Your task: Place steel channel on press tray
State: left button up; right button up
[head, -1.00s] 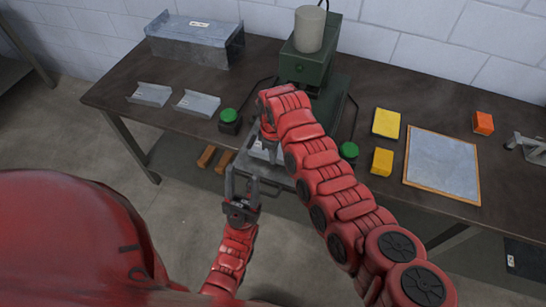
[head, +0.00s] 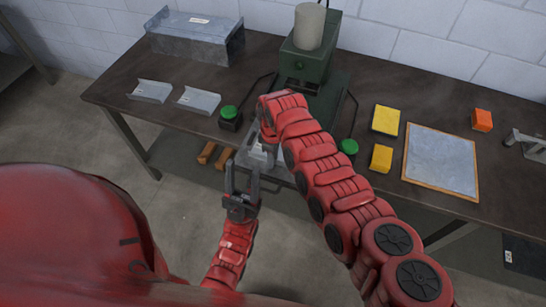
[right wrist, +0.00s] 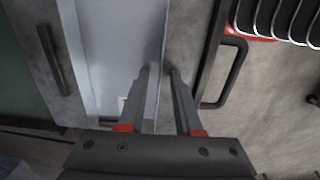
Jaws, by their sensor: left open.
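The steel channel (right wrist: 115,45) is a light grey metal piece with a raised side wall. My right gripper (right wrist: 159,70) has its fingers on both sides of that wall, close together. In the head view my right gripper (head: 268,142) is largely hidden by its own arm, above the front of the press. The grey press tray (right wrist: 205,50) shows beneath and beside the channel in the right wrist view; whether the channel rests fully on it is unclear. My left gripper (head: 242,180) is open and empty, pointing up just left of the tray.
The green press (head: 308,62) stands behind, with green buttons (head: 229,112) (head: 348,147) at either side. Two more channels (head: 150,91) (head: 198,100) lie at left before a large duct piece (head: 195,36). Yellow blocks (head: 386,119) and a framed sheet (head: 441,160) lie at right.

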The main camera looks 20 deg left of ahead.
jog(key=shift+r, duration=0.15)
notch_tip(320, 180, up, 12)
jog(key=b, duration=0.3)
